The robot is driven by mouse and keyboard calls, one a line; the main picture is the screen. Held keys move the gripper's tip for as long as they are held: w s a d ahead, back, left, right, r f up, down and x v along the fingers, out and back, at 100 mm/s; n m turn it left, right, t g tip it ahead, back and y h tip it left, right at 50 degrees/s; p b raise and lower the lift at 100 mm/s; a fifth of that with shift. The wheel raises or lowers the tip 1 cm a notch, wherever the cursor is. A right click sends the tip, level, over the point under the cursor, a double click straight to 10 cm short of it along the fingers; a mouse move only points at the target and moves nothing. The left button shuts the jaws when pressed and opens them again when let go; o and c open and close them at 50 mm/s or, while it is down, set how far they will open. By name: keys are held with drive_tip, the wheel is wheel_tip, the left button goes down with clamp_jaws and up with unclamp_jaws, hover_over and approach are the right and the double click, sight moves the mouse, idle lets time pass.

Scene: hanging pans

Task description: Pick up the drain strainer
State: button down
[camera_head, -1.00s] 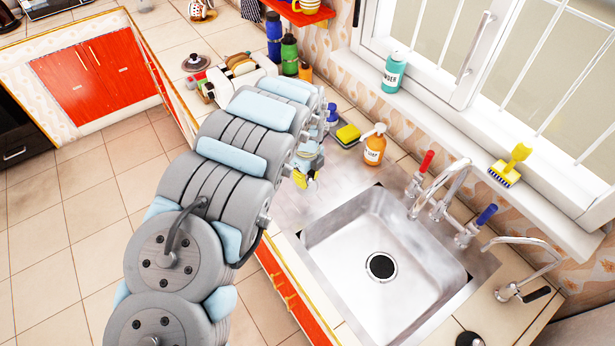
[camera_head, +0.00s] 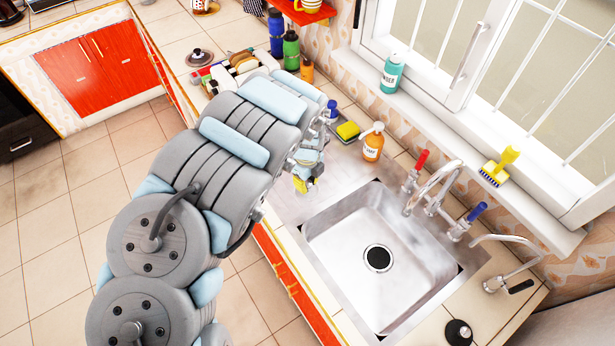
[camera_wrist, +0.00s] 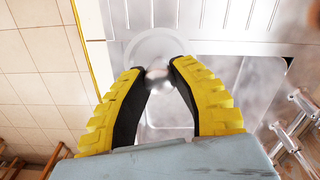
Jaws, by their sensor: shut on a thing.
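In the wrist view, the drain strainer looks like a pale, round metal disc (camera_wrist: 153,45) with a small shiny knob between my fingertips. My gripper (camera_wrist: 157,72) has yellow and black fingers and is shut on this knob. In the head view, my gripper (camera_head: 305,182) is over the metal drainboard at the left of the sink, and the strainer is too small and covered to make out there. The sink (camera_head: 340,240) is a steel basin with a dark round drain (camera_head: 378,258) in its floor.
An orange soap bottle (camera_head: 373,142) and a yellow sponge (camera_head: 348,130) stand behind my gripper. Taps (camera_head: 430,185) rise at the sink's back edge. A dark round object (camera_head: 458,332) lies on the counter at the front right. The basin is empty.

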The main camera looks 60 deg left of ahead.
drive_tip(key=shift+s+d+r+p, duration=0.25)
drive_tip(key=shift+p, duration=0.05)
drive_tip(key=p, duration=0.1)
drive_tip(key=d+r+p, duration=0.1)
drive_tip(key=shift+s+d+r+p, duration=0.1)
drive_tip(key=shift+s+d+p, duration=0.2)
drive_tip(key=shift+s+p, duration=0.05)
drive_tip(key=shift+s+d+r+p, duration=0.15)
drive_tip(key=shift+s+d+p, duration=0.2)
drive_tip(key=shift+d+p, duration=0.3)
drive_tip(key=shift+s+d+r+p, duration=0.1)
drive_tip(key=shift+s+d+p, duration=0.2)
drive_tip(key=shift+d+p, duration=0.35)
drive_tip(key=shift+a, duration=0.1)
drive_tip(key=shift+a, duration=0.1)
